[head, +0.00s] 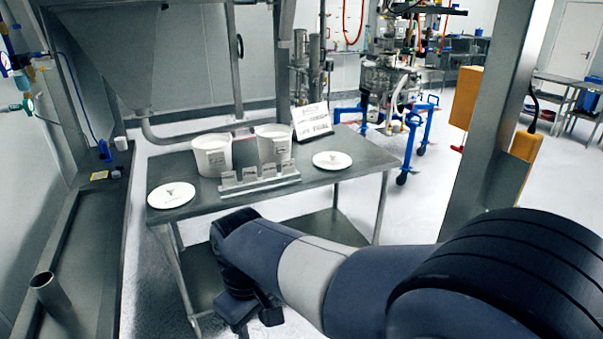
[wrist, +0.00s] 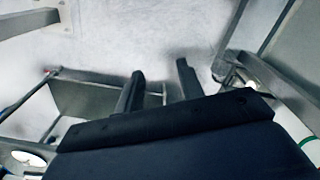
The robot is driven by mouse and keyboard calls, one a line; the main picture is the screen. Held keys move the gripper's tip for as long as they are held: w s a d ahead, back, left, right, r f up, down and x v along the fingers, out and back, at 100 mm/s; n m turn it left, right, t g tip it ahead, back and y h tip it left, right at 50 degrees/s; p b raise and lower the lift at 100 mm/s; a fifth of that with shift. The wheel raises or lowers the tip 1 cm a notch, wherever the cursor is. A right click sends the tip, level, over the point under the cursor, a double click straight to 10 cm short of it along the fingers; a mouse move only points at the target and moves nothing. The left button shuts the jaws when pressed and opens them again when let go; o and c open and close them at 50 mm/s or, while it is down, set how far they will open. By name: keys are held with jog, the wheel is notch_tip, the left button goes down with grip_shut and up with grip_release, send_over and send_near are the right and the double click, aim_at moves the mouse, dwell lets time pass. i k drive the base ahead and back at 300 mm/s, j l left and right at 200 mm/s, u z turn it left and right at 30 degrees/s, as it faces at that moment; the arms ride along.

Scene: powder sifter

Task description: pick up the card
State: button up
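I cannot tell which one the task names. A larger printed white card (head: 312,121) stands tilted at the back of the table, right of the tubs. My gripper (head: 250,317) hangs in front of the table and below its top, apart from all the cards. In the wrist view my gripper (wrist: 160,82) has its two fingers spread with nothing between them. No card shows clearly there.
Two white tubs (head: 212,154) (head: 273,143) stand behind the holder. A white round disc lies at the table's left (head: 171,195) and another at its right (head: 332,160). A steel post (head: 492,110) rises at right. A steel bench (head: 75,225) runs along the left.

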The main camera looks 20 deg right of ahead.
aim_at(288, 167)
jog(key=i+z, duration=0.2)
jog(key=i, duration=0.3)
jog(key=i+z, duration=0.2)
jog(key=i, duration=0.3)
jog(key=i+j+z, duration=0.15)
jog(key=i, duration=0.35)
jog(key=i+j+z, duration=0.2)
jog(key=i, duration=0.3)
jog(key=i+j+z, duration=0.2)
jog(key=i, duration=0.3)
